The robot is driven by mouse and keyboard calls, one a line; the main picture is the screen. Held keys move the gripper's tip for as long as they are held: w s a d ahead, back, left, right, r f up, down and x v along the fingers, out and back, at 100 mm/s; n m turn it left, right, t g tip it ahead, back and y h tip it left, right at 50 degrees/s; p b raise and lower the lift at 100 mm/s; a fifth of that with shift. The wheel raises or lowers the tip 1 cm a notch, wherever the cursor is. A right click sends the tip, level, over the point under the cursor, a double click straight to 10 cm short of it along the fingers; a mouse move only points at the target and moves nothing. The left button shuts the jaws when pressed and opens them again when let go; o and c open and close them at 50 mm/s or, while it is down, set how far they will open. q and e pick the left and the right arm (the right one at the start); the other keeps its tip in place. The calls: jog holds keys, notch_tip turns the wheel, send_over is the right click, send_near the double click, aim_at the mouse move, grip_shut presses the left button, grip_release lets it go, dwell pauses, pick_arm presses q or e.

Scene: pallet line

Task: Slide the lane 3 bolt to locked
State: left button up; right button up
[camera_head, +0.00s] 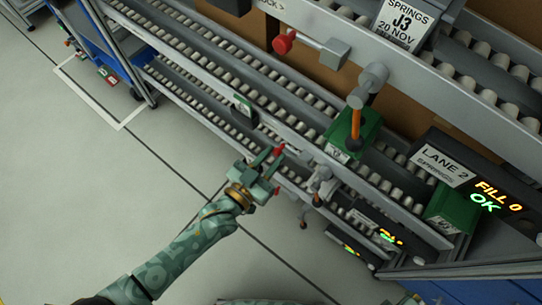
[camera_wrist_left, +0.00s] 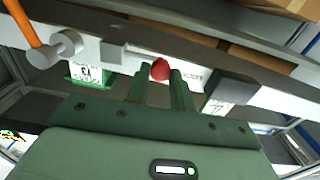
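The bolt of the task shows as a red knob (camera_head: 279,150) on a lower rail in the head view. In the left wrist view the red knob (camera_wrist_left: 160,69) sits between my fingertips, with its grey block (camera_wrist_left: 113,52) to the left. My left gripper (camera_head: 275,156) reaches the knob from the lower left; in the left wrist view its fingers (camera_wrist_left: 160,84) flank the knob closely and seem to touch both sides. The fingers partly cover lettering on the rail behind. No lane 3 sign is readable at this bolt.
An orange-handled lever (camera_head: 355,128) and a green box (camera_head: 345,143) stand up and right. Another red-knobbed bolt (camera_head: 284,43) is on the upper rail. The Lane 2 sign (camera_head: 443,166) is at the right. Open floor (camera_head: 120,195) lies left.

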aim_at(299, 156)
pick_arm(q)
grip_shut()
jog(key=s+d, duration=0.1)
jog(key=d, duration=0.1)
jog(key=s+d, duration=0.2)
jog(key=shift+p, duration=0.35)
jog(key=shift+f, duration=0.1)
pick_arm(e)
jog(key=shift+s+d+f, duration=0.2)
jog(key=shift+s+f, duration=0.25)
jog(key=shift+s, duration=0.2)
pick_arm(q)
jog(key=o, duration=0.8)
grip_release()
jog(key=shift+s, duration=0.1)
pick_arm(e)
jog(key=shift+w+r, duration=0.1)
jog(key=shift+w, duration=0.05)
pick_arm(q)
jog(key=p+v, duration=0.4)
jog(key=v, duration=1.2)
jog(key=shift+s, duration=0.1)
pick_arm(e)
jog(key=s+f+m+g+y, duration=0.1)
jog(key=s+f+g, duration=0.1)
jog(key=s+f, duration=0.7)
jog(key=s, duration=0.5)
jog(key=shift+s+a+f+m+y, duration=0.3)
jog(key=shift+s+a+f, duration=0.05)
jog(key=shift+f, duration=0.05)
